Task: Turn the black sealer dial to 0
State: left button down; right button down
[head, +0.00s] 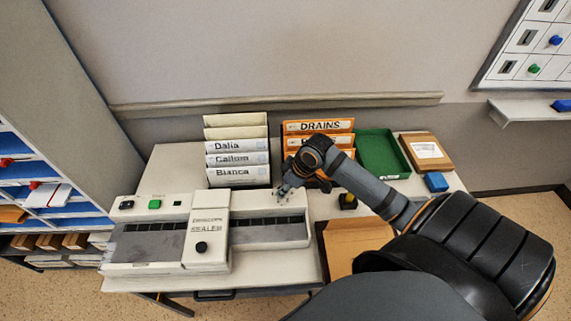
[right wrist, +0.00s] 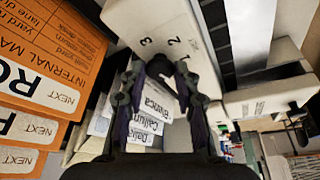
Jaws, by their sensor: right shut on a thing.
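The long pale sealer (head: 208,215) stands on the table in the head view, with a labelled arm across its middle. In the right wrist view the black dial (right wrist: 159,66) sits on the sealer's pale housing (right wrist: 150,18). Printed numbers 3, 2 and 1 show beside it. The 0 and the dial's pointer cannot be made out. My right gripper (right wrist: 161,74) is shut on the dial, one finger on each side. In the head view my right gripper (head: 287,189) is at the sealer's right end and covers the dial. My left gripper is not in view.
White files (head: 238,158) and orange files (head: 318,127) stand close behind the sealer. A green tray (head: 382,153), a blue block (head: 436,182) and a stamp (head: 347,201) are to the right. A brown folder (head: 352,240) lies in front. A round black knob (head: 201,247) is on the sealer's arm.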

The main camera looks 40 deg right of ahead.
jog(key=shift+a+m+h+p, duration=0.15)
jog(key=shift+m+h+p, duration=0.25)
jog(key=shift+m+p, duration=0.75)
jog(key=shift+m, duration=0.25)
jog(key=c, duration=1)
grip_release()
jog(key=v, duration=0.6)
jog(key=shift+s, duration=0.15)
jog(key=shift+s+r, duration=0.3)
jog(key=shift+r, duration=0.35)
